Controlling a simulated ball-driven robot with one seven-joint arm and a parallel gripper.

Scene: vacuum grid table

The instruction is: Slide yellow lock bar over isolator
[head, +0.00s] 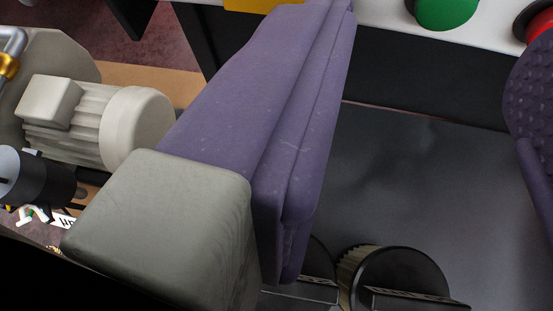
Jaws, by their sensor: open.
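A yellow piece (262,4), perhaps the lock bar, is cut off by the top edge of the view, just behind the tip of my left finger. Most of it is out of frame. A red round part (542,22) on a black collar sits at the top right corner, cut off by the edge. I cannot tell whether it is the isolator. My gripper (435,60) has two purple padded fingers set wide apart, one across the middle and one at the right edge. Nothing is held between them. The left finger hides part of the pale panel.
A green round button (446,12) stands on the pale panel (385,12) at the top. A beige motor (135,125) with pipework is at the left. A dark, flat surface (430,190) shows between the fingers. A black ridged knob (402,275) is at the bottom.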

